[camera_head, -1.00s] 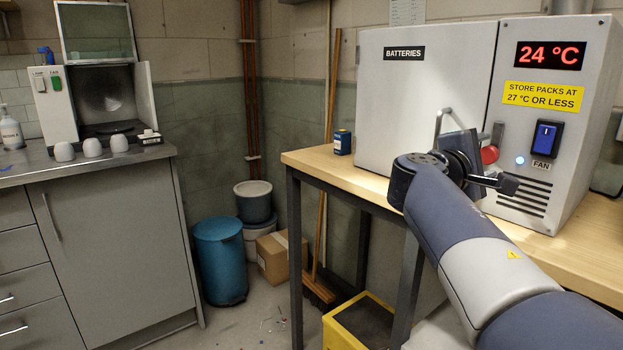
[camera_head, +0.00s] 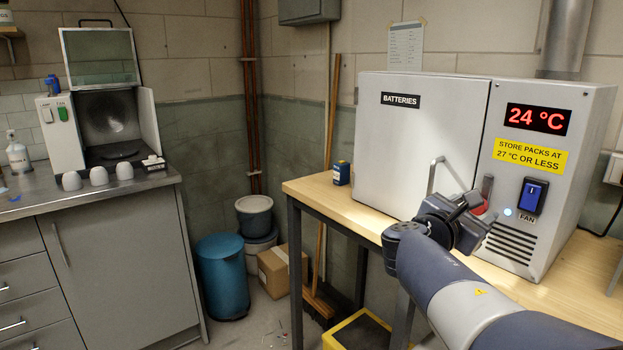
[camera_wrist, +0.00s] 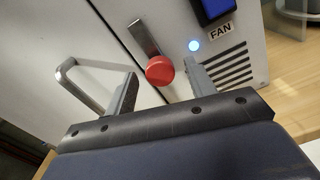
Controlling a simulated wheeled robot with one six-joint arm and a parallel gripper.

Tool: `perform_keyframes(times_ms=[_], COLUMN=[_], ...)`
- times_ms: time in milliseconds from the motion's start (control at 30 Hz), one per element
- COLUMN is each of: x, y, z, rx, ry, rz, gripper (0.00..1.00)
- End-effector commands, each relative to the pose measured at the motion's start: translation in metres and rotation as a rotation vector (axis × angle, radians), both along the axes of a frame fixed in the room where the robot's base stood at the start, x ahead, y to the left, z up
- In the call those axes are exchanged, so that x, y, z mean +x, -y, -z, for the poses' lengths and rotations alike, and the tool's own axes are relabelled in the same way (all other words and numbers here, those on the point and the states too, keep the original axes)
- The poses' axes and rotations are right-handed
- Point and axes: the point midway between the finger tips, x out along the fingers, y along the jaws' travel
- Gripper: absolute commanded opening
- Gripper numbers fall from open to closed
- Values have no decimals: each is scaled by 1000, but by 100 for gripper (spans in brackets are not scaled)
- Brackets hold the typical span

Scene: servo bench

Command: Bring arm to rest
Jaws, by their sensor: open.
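My gripper (camera_head: 478,214) is in front of the grey battery cabinet (camera_head: 418,145), near its door handle (camera_head: 436,172) and a red knob on a metal lever (camera_head: 481,206). In the wrist view my gripper (camera_wrist: 160,92) is open, its fingers apart with nothing held. The red knob (camera_wrist: 160,71) shows beyond and between the fingertips, and the door handle (camera_wrist: 85,85) is to the left. I cannot tell whether a finger touches either. The cabinet door is shut. The display (camera_head: 538,118) reads 24 °C.
The cabinet stands on a wooden bench (camera_head: 330,190) with a small blue tin (camera_head: 341,173). A yellow crate (camera_head: 355,335) is on the floor below. At left, a counter (camera_head: 30,206) holds white cups and an open chamber. A blue bin (camera_head: 222,278) stands between.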

Motion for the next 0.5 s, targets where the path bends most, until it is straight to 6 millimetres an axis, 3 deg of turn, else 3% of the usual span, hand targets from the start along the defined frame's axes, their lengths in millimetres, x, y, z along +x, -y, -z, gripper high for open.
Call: perform_keyframes(times_ms=[300, 500], x=[0, -8], y=[0, -12], z=[-2, 0], rx=[-160, -156], ry=[-209, -202], rz=[2, 0], gripper=[52, 52])
